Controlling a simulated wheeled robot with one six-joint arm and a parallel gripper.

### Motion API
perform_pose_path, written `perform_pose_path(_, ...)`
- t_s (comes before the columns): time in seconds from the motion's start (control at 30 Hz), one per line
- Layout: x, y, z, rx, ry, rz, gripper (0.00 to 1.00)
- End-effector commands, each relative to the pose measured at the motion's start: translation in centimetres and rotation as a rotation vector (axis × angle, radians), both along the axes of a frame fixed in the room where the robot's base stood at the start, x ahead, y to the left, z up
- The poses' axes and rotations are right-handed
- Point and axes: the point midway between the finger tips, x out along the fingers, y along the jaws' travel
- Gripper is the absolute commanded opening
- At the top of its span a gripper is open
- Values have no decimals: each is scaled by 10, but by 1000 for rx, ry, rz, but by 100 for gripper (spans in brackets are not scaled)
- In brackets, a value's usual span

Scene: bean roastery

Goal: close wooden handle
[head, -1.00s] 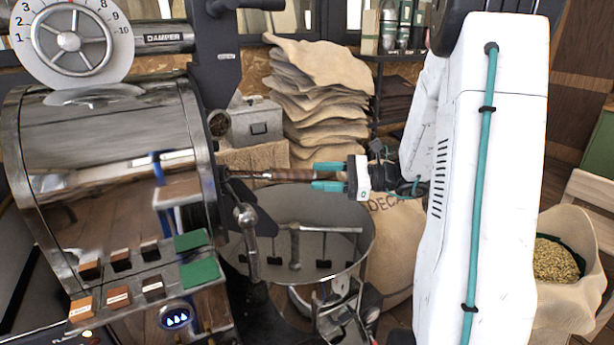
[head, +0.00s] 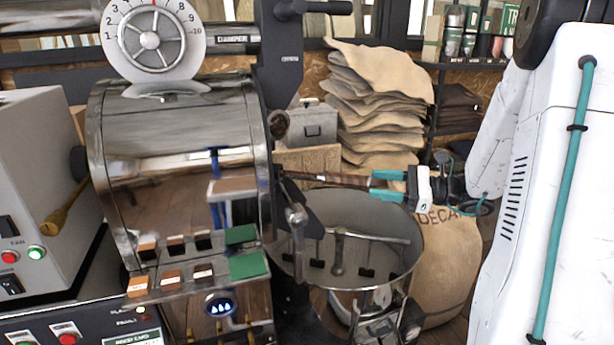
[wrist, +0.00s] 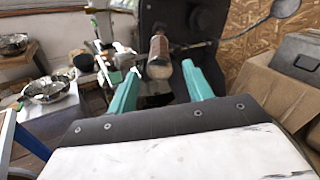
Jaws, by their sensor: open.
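The wooden handle (head: 330,180) is a brown bar that sticks out to the right from the front of the steel roaster drum (head: 180,130), above the round cooling pan (head: 350,275). My gripper (head: 372,184) is at the handle's right end with its teal fingers apart, one above and one below the handle in the head view. In the wrist view the handle's rounded end (wrist: 160,58) lies between the two open finger tips (wrist: 161,75), with gaps on both sides. I cannot tell whether either finger touches it.
A pile of burlap sacks (head: 375,110) and a grey metal box (head: 316,125) stand behind the handle. A full DECAF sack (head: 450,265) stands below my gripper. A grey control cabinet (head: 40,190) is at the left. A shelf with bags (head: 465,35) is at the back right.

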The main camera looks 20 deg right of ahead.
Motion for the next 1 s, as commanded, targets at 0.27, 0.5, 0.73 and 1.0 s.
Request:
perform_pose_path(0.27, -18, -42, -4, 0, 6, -81, 0)
perform_pose_path(0.5, -82, -111, -5, 96, 123, -74, 0)
perform_pose_path(0.73, -87, -100, 0, 167, 208, 4, 0)
perform_pose_path(1.0, -55, -59, 0, 166, 207, 6, 0)
